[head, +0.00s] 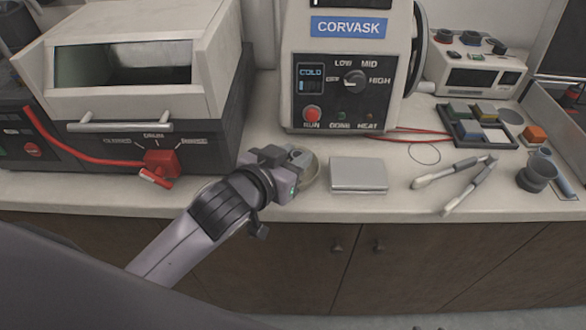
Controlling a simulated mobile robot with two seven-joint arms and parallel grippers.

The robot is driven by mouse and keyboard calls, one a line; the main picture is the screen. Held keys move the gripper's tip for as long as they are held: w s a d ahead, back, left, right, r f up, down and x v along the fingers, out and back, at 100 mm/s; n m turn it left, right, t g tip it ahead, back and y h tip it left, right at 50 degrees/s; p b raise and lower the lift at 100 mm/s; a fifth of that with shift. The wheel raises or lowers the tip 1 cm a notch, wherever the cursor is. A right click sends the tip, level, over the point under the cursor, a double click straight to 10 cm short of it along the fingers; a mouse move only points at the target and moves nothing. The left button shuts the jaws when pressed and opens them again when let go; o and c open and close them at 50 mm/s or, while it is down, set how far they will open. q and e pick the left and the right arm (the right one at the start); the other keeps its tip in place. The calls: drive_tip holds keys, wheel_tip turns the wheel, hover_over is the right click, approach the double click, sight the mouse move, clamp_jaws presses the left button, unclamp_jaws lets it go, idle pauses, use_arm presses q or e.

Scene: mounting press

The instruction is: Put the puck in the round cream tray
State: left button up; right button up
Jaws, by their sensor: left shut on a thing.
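My left gripper (299,162) reaches in from the lower left and is shut on the puck, which the fingers almost wholly hide. The round cream tray (314,178) is on the counter right at the fingertips; only its right rim shows past the gripper. The fingers are over or just in front of the tray; I cannot tell whether the puck touches it. My right gripper is not in view.
A flat silver box (358,175) lies just right of the tray. Tongs (455,183) and a dark cup (537,175) are farther right. The CORVASK press (347,75) stands behind, and a machine with a red handle (162,164) stands left.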

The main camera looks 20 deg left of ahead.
use_arm(q)
drive_tip(key=shift+f, duration=1.5)
drive_tip(key=shift+f, duration=0.2)
drive_tip(key=o, duration=1)
drive_tip(key=shift+s+f, duration=0.1)
drive_tip(key=shift+f, duration=0.05)
drive_tip(key=shift+o, duration=0.2)
drive_tip(key=shift+s+r, duration=0.1)
drive_tip(key=shift+r, duration=0.1)
drive_tip(key=v, duration=1.2)
drive_tip(key=shift+r+p, duration=0.25)
drive_tip(key=shift+p, duration=0.2)
